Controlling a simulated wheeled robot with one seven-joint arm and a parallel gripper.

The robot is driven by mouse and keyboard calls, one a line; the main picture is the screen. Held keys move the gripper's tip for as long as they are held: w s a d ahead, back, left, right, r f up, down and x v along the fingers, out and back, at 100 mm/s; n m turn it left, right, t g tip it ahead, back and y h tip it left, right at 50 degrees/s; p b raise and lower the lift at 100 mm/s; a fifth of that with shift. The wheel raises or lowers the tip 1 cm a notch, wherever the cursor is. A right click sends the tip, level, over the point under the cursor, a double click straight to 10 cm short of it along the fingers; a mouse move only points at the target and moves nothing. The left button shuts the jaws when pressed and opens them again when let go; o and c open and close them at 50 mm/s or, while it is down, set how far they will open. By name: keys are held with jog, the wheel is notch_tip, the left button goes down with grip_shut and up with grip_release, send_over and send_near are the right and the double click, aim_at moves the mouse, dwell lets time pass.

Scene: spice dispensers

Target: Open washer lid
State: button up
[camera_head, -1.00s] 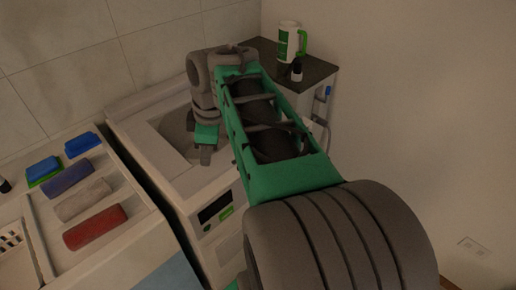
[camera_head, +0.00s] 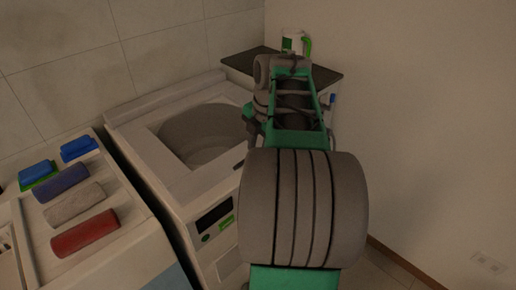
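The washer (camera_head: 168,187) is a white top-loader left of my arm. My gripper (camera_head: 249,133) is at the right side of the opening, beside the washer's right rim. It is small, dark and partly hidden by my arm, so its fingers cannot be told apart. Nothing is seen held in it.
A dark-topped stand (camera_head: 243,62) with a white and green jug (camera_head: 292,42) is behind my arm. To the left, a white counter (camera_head: 110,250) holds rolled towels, including a red one (camera_head: 85,233), and blue folded cloths. Floor and wall are clear at right.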

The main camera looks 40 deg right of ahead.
grip_shut()
dwell(1.4)
